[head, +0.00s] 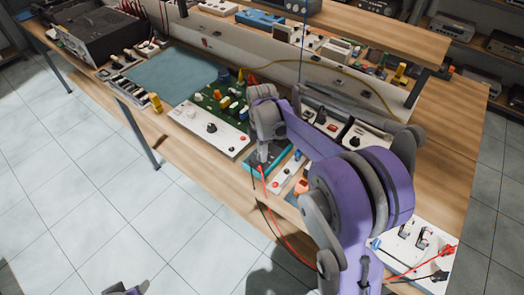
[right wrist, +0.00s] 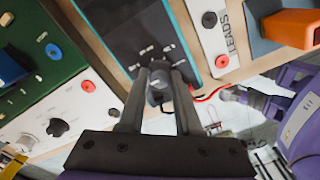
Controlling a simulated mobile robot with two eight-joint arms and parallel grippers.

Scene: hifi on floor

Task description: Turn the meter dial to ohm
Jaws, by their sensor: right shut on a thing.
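The meter (right wrist: 120,28) has a dark face with a teal edge and small white marks around its dial. Its teal edge also shows beside the gripper in the head view (head: 284,157). My right gripper (right wrist: 158,72) is over the lower part of the meter face, with its fingers shut on the dark dial (right wrist: 159,86). The fingers hide the dial's sides, and the marks are too small to read. In the head view my right gripper (head: 263,153) and arm cover much of the meter.
A green circuit board (head: 222,103) and a white panel with a black knob (head: 207,127) lie left of the meter. A white leads panel (right wrist: 222,38) lies beside it. A red lead (head: 290,221) hangs over the bench's front edge. A teal mat (head: 170,75) lies farther left.

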